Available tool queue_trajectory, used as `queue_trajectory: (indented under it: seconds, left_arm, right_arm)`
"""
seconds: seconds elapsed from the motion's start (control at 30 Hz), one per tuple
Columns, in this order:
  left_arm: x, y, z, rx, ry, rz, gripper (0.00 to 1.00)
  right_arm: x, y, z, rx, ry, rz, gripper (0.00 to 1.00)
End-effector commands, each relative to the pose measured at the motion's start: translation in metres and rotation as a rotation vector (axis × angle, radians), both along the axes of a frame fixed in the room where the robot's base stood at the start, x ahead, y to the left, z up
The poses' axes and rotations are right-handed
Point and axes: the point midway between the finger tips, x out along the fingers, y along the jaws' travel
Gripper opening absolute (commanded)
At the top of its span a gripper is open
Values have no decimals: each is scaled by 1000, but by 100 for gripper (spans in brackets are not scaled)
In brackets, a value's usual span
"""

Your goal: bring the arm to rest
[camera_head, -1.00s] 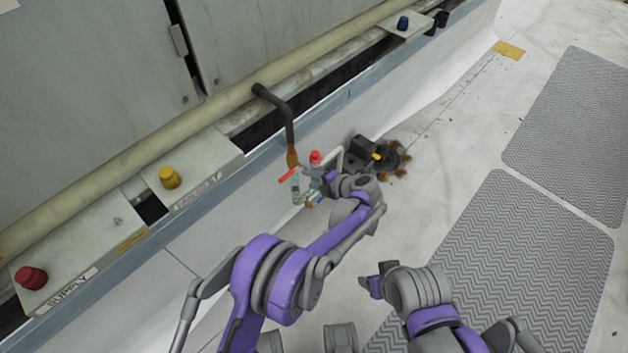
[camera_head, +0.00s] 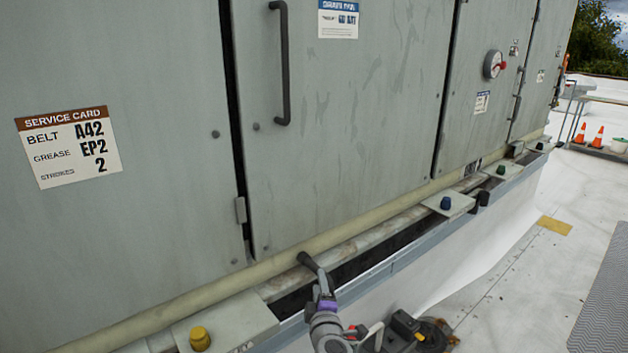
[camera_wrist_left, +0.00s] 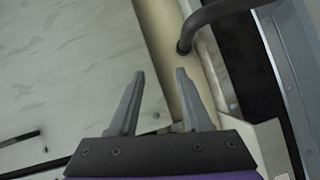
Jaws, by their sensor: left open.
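My left gripper (camera_head: 324,289) shows at the bottom middle of the head view, in front of the cooler's lower edge. In the left wrist view its two fingers (camera_wrist_left: 160,75) are apart with nothing between them. A dark bent pipe (camera_head: 308,262) comes out of the cooler's base just behind the gripper and is partly hidden by it. In the left wrist view the pipe (camera_wrist_left: 210,18) lies to the right of the fingertips, apart from them. My right gripper is not in view.
The grey cooler cabinet (camera_head: 340,130) with a black handle (camera_head: 284,65) fills the left and middle. A yellow knob (camera_head: 200,338) and a blue knob (camera_head: 446,203) sit along its base. A dark device (camera_head: 405,325) is on the white roof right of my arm. Orange cones (camera_head: 598,137) stand far right.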

Motion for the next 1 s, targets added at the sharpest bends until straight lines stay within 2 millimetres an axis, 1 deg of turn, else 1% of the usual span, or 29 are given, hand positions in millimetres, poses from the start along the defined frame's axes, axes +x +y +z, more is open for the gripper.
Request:
queue_trajectory:
  seconds: [0.03,0.07,0.1,0.17,0.27,0.3,0.37,0.4,0.47,0.5,0.57,0.6,0.67,0.7,0.77,0.8,0.87,0.9,0.93,1.0]
  left_arm:
    - [-12,10,18,69,-9,-73,48]
    - [-19,13,25,114,-10,-121,48]
    - [-30,16,33,173,-6,-184,48]
    - [-51,21,39,267,11,-276,48]
    - [-92,31,35,425,72,-422,48]
    - [-111,37,29,488,107,-478,48]
    - [-142,48,16,581,171,-555,48]
    - [-164,57,5,641,222,-604,48]
    - [-199,72,-15,730,310,-672,48]
    - [-223,84,-28,785,374,-713,48]
    - [-257,101,-49,856,470,-766,48]
    - [-278,113,-61,896,531,-794,48]
    - [-308,130,-77,947,620,-827,48]
    - [-326,140,-87,976,677,-847,48]
    - [-352,156,-100,1013,760,-870,48]
    - [-369,166,-108,1034,816,-883,48]
    - [-394,182,-120,1063,897,-899,48]
    - [-410,192,-127,1080,953,-908,48]
    - [-416,195,-120,1086,969,-909,48]
    - [-414,192,-88,1088,949,-904,48]
  right_arm:
    - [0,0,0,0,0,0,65]
    - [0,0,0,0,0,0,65]
    - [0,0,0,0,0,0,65]
    - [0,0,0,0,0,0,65]
    - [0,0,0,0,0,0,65]
    - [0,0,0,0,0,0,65]
    - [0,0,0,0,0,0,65]
    - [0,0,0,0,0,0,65]
    - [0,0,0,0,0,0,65]
    - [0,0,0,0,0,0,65]
    - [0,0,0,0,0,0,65]
    - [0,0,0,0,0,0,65]
    - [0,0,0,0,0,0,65]
    - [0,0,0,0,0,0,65]
    - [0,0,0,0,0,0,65]
    - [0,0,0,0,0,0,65]
    - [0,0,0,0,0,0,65]
    - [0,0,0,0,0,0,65]
    - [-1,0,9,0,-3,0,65]
    - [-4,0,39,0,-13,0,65]
